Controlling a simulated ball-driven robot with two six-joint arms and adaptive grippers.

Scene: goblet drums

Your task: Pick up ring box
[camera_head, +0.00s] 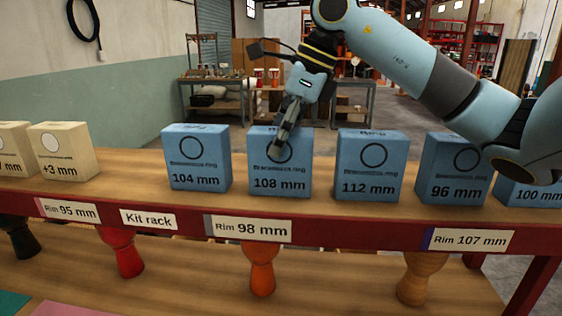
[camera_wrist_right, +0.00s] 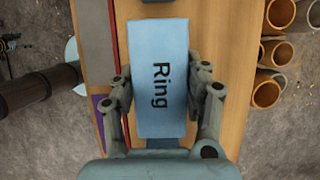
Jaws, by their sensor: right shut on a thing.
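Several blue ring boxes stand in a row on the shelf top. They read 104 mm (camera_head: 196,160), 108 mm (camera_head: 265,184), 112 mm (camera_head: 371,168), 96 mm (camera_head: 453,170) and 100 mm (camera_head: 532,195). My right gripper (camera_head: 281,145) reaches down over the 108 mm box, with a finger against its front face. In the right wrist view the fingers (camera_wrist_right: 160,92) lie on both sides of a blue box top (camera_wrist_right: 160,55) marked "Ring". The gripper is shut on this box, which looks upright. Its lift off the shelf cannot be told. My left gripper is out of view.
Cream boxes (camera_head: 62,150) stand at the left of the wooden shelf (camera_head: 120,178). Neighbouring blue boxes leave narrow gaps. Goblet drums, one of them orange (camera_head: 262,267), are below the red front edge with its rim labels. Workbenches (camera_head: 215,100) stand behind.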

